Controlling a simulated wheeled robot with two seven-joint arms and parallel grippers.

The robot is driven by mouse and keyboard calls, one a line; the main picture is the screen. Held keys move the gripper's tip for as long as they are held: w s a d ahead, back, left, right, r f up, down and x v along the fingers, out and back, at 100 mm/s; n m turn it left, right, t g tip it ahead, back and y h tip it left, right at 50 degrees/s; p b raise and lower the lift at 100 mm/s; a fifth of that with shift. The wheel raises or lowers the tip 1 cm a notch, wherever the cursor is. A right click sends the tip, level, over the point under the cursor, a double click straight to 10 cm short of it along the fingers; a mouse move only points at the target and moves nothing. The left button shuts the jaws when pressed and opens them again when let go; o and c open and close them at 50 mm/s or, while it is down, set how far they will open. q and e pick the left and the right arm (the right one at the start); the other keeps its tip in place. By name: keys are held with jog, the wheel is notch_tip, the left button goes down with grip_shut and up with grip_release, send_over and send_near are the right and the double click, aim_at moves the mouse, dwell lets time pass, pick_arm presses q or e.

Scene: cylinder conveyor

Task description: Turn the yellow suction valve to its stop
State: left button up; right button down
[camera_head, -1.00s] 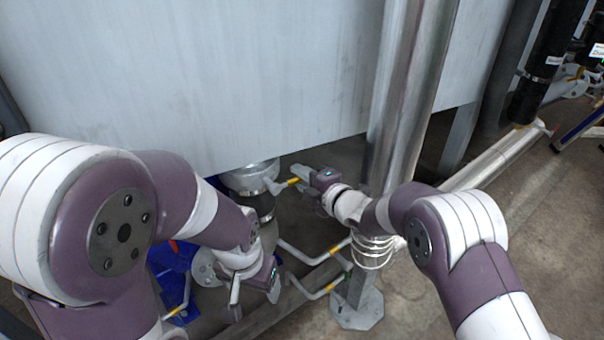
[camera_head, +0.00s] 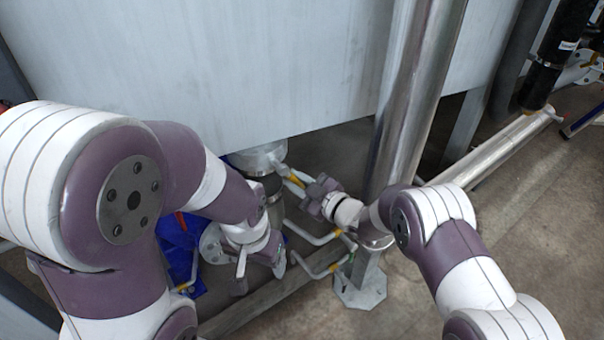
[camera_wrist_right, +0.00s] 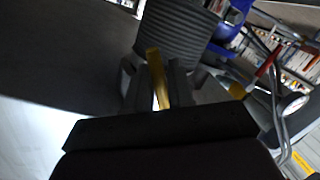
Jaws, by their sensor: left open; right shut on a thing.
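The yellow-gripped valve handle (camera_head: 297,181) sticks out to the right and down from a grey valve body (camera_head: 258,158) under the big tank. My right gripper (camera_head: 296,184) is shut on this handle. In the right wrist view the yellow handle (camera_wrist_right: 156,78) stands between the two fingers of my right gripper (camera_wrist_right: 154,88), and the fingers partly cover it. My left gripper (camera_head: 261,262) is open and empty, low and to the left of the handle, near a grey flange.
A shiny vertical pipe (camera_head: 405,110) stands just right of my right gripper, its foot plate (camera_head: 360,290) on the floor. Other grey levers with yellow grips (camera_head: 335,266) lie below. A blue object (camera_head: 180,250) is behind my left arm. The tank (camera_head: 200,70) fills the back.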

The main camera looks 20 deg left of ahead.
jog(key=s+m, duration=0.1)
jog(key=m, duration=0.1)
jog(key=s+a+f+m, duration=0.1)
jog(key=shift+a+m+y, duration=0.25)
jog(key=shift+m+y, duration=0.15)
jog(key=shift+s+a+f+m, duration=0.1)
jog(key=shift+s+a+m, duration=0.35)
jog(key=shift+m, duration=0.55)
jog(key=shift+s, duration=0.1)
jog(key=c, duration=1.1)
grip_release()
jog(key=shift+d, duration=0.1)
jog(key=p+v, duration=0.1)
jog(key=v, duration=0.3)
jog(key=p+v, duration=0.1)
jog(key=v, duration=0.3)
jog(key=p+v, duration=0.1)
jog(key=v, duration=0.3)
jog(key=shift+s+d+f, duration=0.15)
jog(key=shift+d+f, duration=0.05)
jog(key=shift+f, duration=0.1)
